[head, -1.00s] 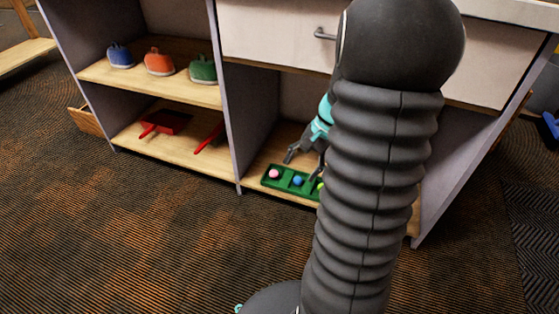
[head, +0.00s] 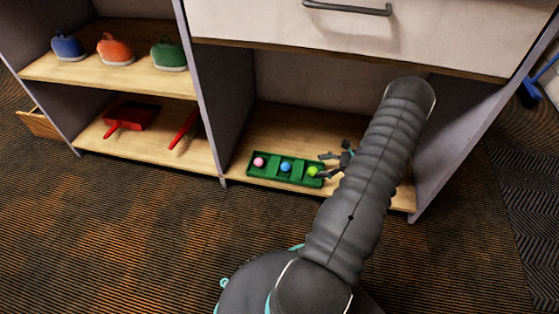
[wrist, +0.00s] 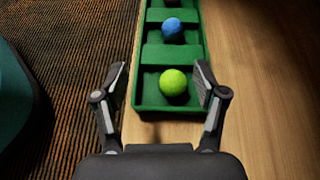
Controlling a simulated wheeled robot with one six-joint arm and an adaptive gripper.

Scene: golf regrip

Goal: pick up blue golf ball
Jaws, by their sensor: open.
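The blue golf ball (head: 285,167) sits in the middle compartment of a green tray (head: 273,181) on the low wooden shelf. It also shows in the wrist view (wrist: 172,29), beyond the yellow-green ball. My gripper (head: 326,164) is at the right end of the tray. In the wrist view my gripper (wrist: 158,80) is open and empty, its fingers on either side of the tray's near end around the yellow-green ball (wrist: 173,82). I cannot tell its height above that ball. The blue ball is farther out, apart from the fingers.
A pink ball (head: 259,161) lies in the tray's left compartment. A grey divider (head: 213,95) stands left of the tray, and a drawer (head: 350,38) hangs above. Red dustpans (head: 131,116) lie in the left bay. Bare shelf (head: 290,122) lies behind the tray.

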